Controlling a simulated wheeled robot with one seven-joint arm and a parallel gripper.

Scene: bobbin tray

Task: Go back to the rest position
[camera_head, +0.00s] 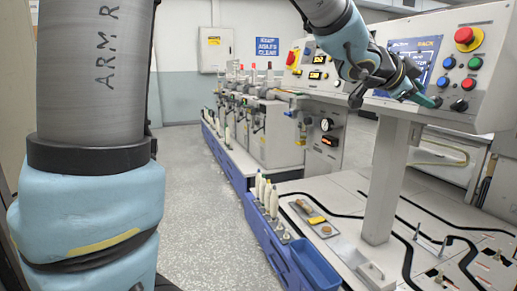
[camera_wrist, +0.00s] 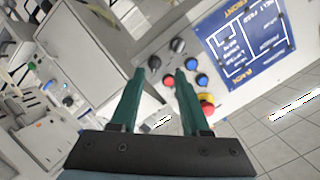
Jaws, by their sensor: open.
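My gripper (camera_head: 424,101) is at the upper right in the head view, in front of the lower part of the sloped control panel (camera_head: 425,58). In the wrist view its two green fingers (camera_wrist: 162,82) stand apart with nothing between them. The panel's buttons and knobs show just beyond the fingertips; whether a finger touches one, I cannot tell. A black knob (camera_wrist: 154,62) lies near the left fingertip and a red button (camera_wrist: 168,80) shows between the fingers. A large red emergency button (camera_wrist: 206,101) is beside the right finger.
A post (camera_head: 385,185) carries the panel above a worktop with black grooves. A blue bin (camera_head: 312,265) and a row of bobbins (camera_head: 264,190) line the worktop's left edge. Machines (camera_head: 275,135) stand behind. The speckled floor (camera_head: 195,200) at left is clear.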

